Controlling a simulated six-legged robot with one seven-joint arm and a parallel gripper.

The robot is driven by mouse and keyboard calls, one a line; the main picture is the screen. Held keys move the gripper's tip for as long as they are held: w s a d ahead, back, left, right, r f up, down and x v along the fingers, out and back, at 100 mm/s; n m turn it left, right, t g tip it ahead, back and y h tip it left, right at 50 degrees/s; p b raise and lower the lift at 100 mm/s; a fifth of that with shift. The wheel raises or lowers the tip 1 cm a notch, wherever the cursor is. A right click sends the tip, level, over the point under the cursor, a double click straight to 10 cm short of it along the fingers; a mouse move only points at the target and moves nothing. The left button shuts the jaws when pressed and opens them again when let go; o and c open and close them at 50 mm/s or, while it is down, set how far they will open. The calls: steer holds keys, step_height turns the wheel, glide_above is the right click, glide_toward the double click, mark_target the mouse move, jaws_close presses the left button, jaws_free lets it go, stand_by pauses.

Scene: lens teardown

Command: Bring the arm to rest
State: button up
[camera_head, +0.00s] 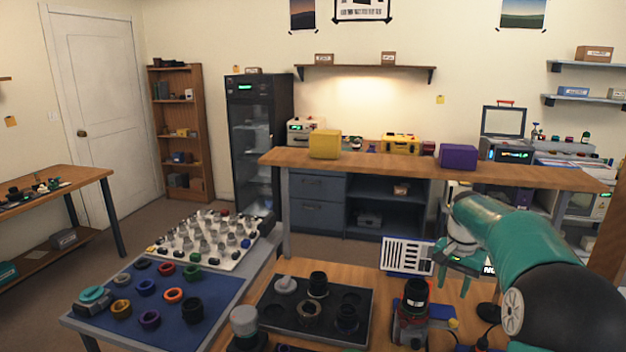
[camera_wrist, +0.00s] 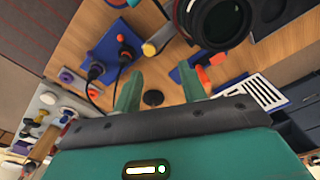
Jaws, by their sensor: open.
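My arm reaches in from the right in the head view, its green links bent down over the wooden bench. My gripper (camera_head: 464,266) hangs above the bench, beside a white slotted panel (camera_head: 407,255). In the wrist view my gripper (camera_wrist: 161,86) has its two green fingers apart. Nothing is held between them. A small black disc (camera_wrist: 153,98) shows on the bench beyond the gap. A lens (camera_wrist: 214,20) in a dark barrel is at the top of the wrist view.
A blue mat (camera_head: 205,325) with several coloured rings lies at the left. Cables and blue-based tools (camera_wrist: 112,52) lie on the bench. A higher wooden counter (camera_head: 380,168) stands behind.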

steer(key=s+a+r+n+t, duration=0.1)
steer(key=s+a+r+n, duration=0.1)
steer(key=s+a+r, duration=0.4)
steer(key=s+a+r+n+t, duration=0.1)
steer(key=s+a+r+n, duration=0.1)
steer(key=s+a+r, duration=0.45)
steer(key=s+a+f+n+t, duration=0.1)
steer(key=s+a+f+n, duration=0.1)
steer(key=s, duration=0.8)
steer(key=s+a+f+n+t, duration=0.2)
steer(key=s+a+f, duration=0.2)
steer(key=s, duration=0.6)
steer(key=shift+s+f, duration=0.25)
steer(key=shift+f, duration=0.15)
